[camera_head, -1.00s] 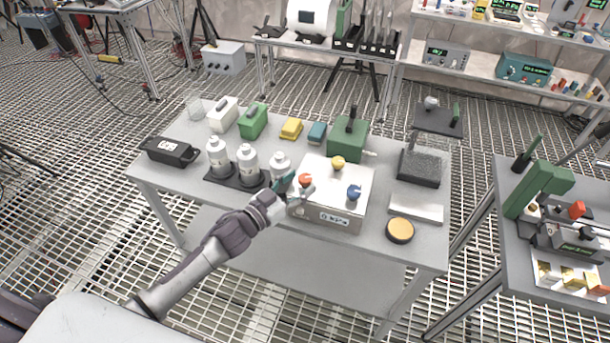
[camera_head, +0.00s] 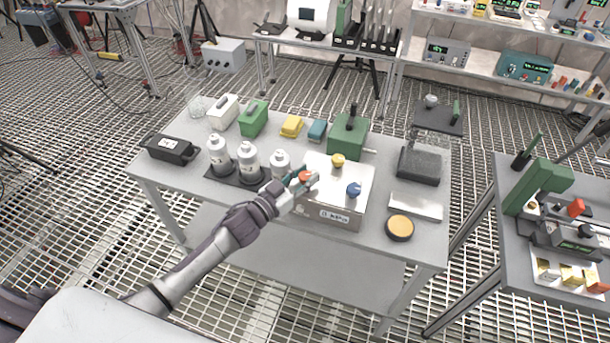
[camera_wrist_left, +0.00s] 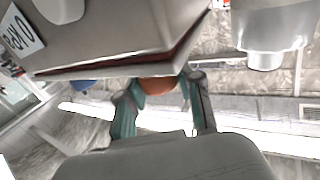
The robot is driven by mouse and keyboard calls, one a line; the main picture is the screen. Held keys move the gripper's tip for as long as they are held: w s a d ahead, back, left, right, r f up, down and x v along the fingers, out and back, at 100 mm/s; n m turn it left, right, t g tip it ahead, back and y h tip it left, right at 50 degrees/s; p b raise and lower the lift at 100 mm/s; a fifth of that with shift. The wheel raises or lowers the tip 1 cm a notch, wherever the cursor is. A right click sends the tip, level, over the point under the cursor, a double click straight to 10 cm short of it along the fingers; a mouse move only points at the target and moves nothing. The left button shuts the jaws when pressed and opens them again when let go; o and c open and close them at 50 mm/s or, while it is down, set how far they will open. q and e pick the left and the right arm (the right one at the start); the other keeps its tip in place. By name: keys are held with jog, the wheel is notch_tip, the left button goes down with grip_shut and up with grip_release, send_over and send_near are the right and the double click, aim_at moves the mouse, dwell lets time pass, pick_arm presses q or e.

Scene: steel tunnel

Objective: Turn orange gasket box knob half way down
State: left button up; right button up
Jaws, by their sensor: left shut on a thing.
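The gasket box (camera_head: 340,213) is a pale metal box on the grey table, with orange, yellow and blue knobs on its top. The orange knob (camera_head: 305,176) is at the box's left side. My left gripper (camera_head: 302,182) reaches it from the left and is shut on it. In the left wrist view the orange knob (camera_wrist_left: 157,85) shows between the two green-grey fingers, partly hidden by the box edge. The yellow knob (camera_head: 338,160) is behind and the blue knob (camera_head: 354,190) is to the right; both are clear of the gripper. My right gripper is not in view.
White bottles (camera_head: 249,162) stand in a dark tray close to the left of my gripper. A green device (camera_head: 347,138) stands behind the box. A round orange-topped tin (camera_head: 400,227) and a pale flat block (camera_head: 416,206) lie to its right.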

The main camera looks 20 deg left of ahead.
pick_arm(q)
jog(key=shift+h, duration=0.3)
jog(key=shift+a+m+g+h, duration=0.15)
jog(key=shift+m+g+h, duration=0.45)
jog(key=shift+m+h, duration=0.1)
jog(key=shift+w+m+g+h, duration=0.1)
jog(key=shift+m+g+h, duration=0.55)
jog(key=shift+h, duration=0.25)
jog(key=m+g+h+b, duration=0.2)
jog(key=shift+f+m+g+h, duration=0.1)
jog(key=shift+m+g+h, duration=0.15)
jog(key=shift+g+h, duration=0.1)
jog(key=shift+m+g+h+b, duration=0.45)
jog(key=shift+m+g+b, duration=0.15)
jog(key=shift+g+b, duration=0.15)
jog(key=o, duration=1.2)
